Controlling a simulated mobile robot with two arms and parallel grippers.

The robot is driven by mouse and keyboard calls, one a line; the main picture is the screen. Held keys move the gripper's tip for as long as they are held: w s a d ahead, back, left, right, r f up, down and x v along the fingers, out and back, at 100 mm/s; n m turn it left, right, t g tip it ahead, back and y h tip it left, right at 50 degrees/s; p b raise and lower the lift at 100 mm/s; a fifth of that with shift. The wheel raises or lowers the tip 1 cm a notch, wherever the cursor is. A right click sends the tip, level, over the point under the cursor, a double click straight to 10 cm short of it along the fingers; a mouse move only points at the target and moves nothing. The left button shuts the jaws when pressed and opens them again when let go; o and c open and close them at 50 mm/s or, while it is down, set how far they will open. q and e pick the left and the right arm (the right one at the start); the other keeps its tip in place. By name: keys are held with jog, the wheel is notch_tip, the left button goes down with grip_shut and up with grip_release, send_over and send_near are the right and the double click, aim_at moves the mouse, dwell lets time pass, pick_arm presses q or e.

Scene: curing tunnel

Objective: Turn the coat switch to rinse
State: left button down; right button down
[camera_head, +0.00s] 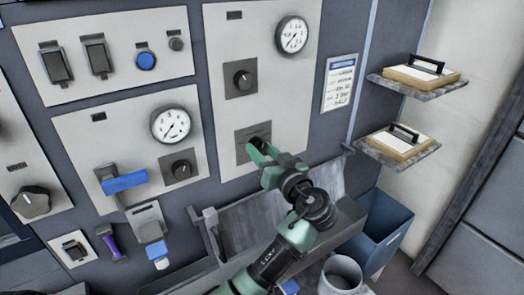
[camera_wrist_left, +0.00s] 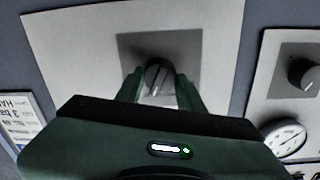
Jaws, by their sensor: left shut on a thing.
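A dark rotary knob (camera_wrist_left: 157,77) sits on a square grey plate (camera_head: 247,138) low on the right-hand light panel. I take it for the coat switch, but I cannot read a label at it. My left gripper (camera_head: 262,149) is shut on this knob, with one green finger on each side of it in the left wrist view (camera_wrist_left: 157,88). The knob's pale ridge is slightly tilted from upright in that view. In the head view the gripper partly hides the knob and its plate. My right gripper is not in view.
Another knob (camera_head: 243,79) and a gauge (camera_head: 292,35) are above on the same panel. The left panel has a knob (camera_head: 181,169), a gauge (camera_head: 171,125) and a blue handle (camera_head: 125,182). Shelves (camera_head: 418,88) and a blue bin (camera_head: 385,225) are to the right.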

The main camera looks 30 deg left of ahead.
pick_arm(q)
jog(key=shift+m, duration=1.3)
jog(key=shift+r+m+p, duration=0.1)
jog(key=shift+m+p, duration=0.45)
jog(key=shift+m, duration=0.25)
jog(key=shift+m+g+p, duration=0.3)
jog(key=shift+m+p, duration=0.7)
jog(key=shift+m, duration=1.1)
jog(key=c, duration=0.9)
grip_release()
jog(key=shift+w, duration=0.1)
